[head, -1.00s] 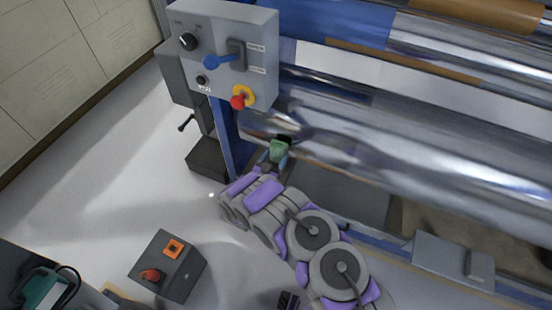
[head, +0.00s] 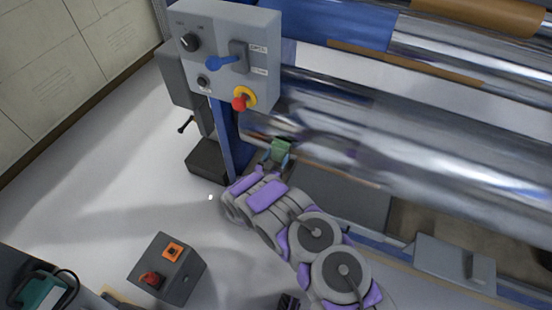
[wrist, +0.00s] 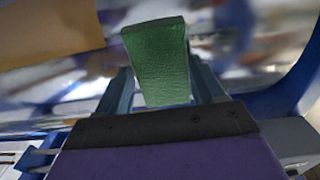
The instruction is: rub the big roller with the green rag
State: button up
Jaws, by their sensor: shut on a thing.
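The big roller (head: 400,155) is a wide shiny metal cylinder running from the machine's left frame to the right edge in the head view. My gripper (head: 275,157) is at the roller's left end, by its lower side. It is shut on the green rag (head: 281,147). In the wrist view the green rag (wrist: 160,62) stands up as a folded block between the two fingers of my gripper (wrist: 165,90), with the blurred shiny roller behind it. I cannot tell whether the rag touches the roller.
A grey control panel (head: 222,45) with a blue lever and red button (head: 240,103) hangs just above and left of my gripper. The blue frame post (head: 233,150) is close on the left. A dark box with a red knob (head: 167,268) stands lower left. Floor between is clear.

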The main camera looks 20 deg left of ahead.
jog(key=shift+w+d, duration=0.1)
jog(key=shift+w+d+r, duration=0.1)
jog(key=shift+w+d, duration=0.1)
jog(key=shift+w, duration=0.05)
jog(key=shift+s+d+p, duration=0.15)
jog(key=shift+d+p, duration=1.1)
jog(key=shift+d, duration=0.45)
jog(key=shift+s+d+p, duration=0.1)
jog(key=shift+d+p, duration=1.15)
jog(key=shift+d, duration=0.45)
jog(key=shift+d+r+p, duration=0.1)
jog(key=shift+d+p, duration=0.9)
jog(key=shift+d, duration=0.8)
jog(key=shift+s+d+p, duration=0.2)
jog(key=shift+d+p, duration=0.75)
jog(key=shift+d, duration=0.8)
jog(key=shift+s+p, duration=0.1)
jog(key=shift+p, duration=0.25)
jog(key=shift+a, duration=0.15)
